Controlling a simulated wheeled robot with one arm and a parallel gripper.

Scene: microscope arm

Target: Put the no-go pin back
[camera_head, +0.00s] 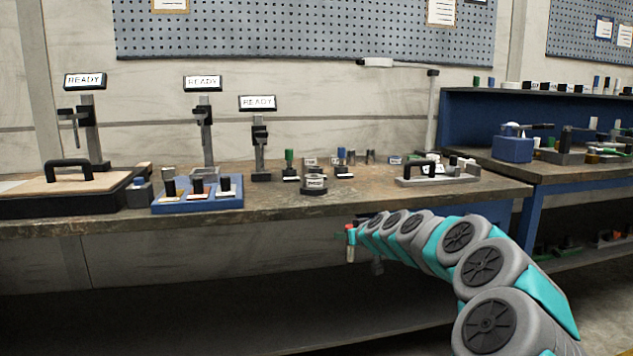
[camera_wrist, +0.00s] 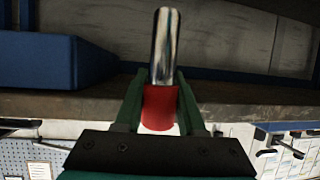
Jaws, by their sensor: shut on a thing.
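The no-go pin (camera_wrist: 164,52) has a bright metal shaft and a red grip. In the wrist view my gripper (camera_wrist: 160,105) is shut on the red grip (camera_wrist: 160,106), and the shaft sticks out beyond the fingers. In the head view my gripper (camera_head: 352,236) and the red pin are small, in front of the bench's front edge, apart from the bench top. A green-topped pin (camera_head: 289,156) stands upright in a small labelled holder (camera_head: 290,177) on the bench. A small dark holder with a white label (camera_head: 344,174) stands right of it; whether it is empty is unclear.
The bench (camera_head: 260,207) carries a round labelled block (camera_head: 314,186), a blue tray (camera_head: 197,206) with black-topped pieces, and a grey handled plate (camera_head: 436,181) at right. Several stands with READY signs (camera_head: 202,83) rise at back left. The bench's front right is fairly clear.

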